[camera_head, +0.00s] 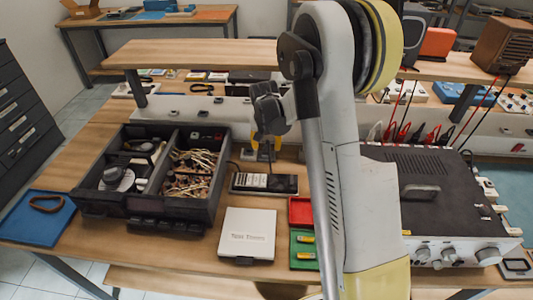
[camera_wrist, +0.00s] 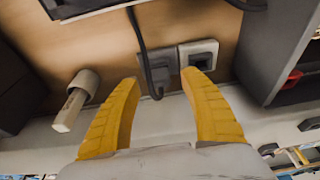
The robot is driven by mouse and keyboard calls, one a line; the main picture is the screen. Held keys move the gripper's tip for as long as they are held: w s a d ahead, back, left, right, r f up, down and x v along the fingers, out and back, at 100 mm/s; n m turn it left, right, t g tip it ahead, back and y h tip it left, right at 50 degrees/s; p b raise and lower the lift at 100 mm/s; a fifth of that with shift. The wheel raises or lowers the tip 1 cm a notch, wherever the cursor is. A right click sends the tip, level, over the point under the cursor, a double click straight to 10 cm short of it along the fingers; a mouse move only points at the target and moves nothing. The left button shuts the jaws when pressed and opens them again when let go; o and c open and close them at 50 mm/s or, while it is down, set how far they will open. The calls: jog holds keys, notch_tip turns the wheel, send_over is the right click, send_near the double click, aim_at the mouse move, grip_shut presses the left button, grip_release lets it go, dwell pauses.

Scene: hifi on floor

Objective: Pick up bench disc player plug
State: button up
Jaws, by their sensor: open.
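My gripper (camera_head: 265,148) is at the back of the bench, pointing down, with its yellow fingers apart. A black cable (camera_wrist: 140,38) runs from a dark device (camera_wrist: 75,6) to a dark plug (camera_wrist: 156,84) at a grey square socket (camera_wrist: 161,63). The plug lies in the gap between the fingertips, nearer the left one. I cannot tell whether the fingers touch it. In the head view the plug is not distinguishable behind my gripper. The device (camera_head: 264,183) lies in front of my gripper there.
A second grey socket (camera_wrist: 199,54) sits close beside the first, by the right fingertip. A pale cylindrical piece (camera_wrist: 78,98) stands left of the fingers. A black parts box (camera_head: 150,203) and a large black-topped instrument (camera_head: 440,185) flank the work area. A shelf (camera_head: 205,54) overhangs behind.

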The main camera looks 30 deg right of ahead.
jog(key=x, duration=0.2)
jog(key=shift+w+f+b, duration=0.15)
jog(key=shift+f+b, duration=0.2)
jog(key=shift+f, duration=0.05)
jog(key=shift+r, duration=0.1)
grip_shut()
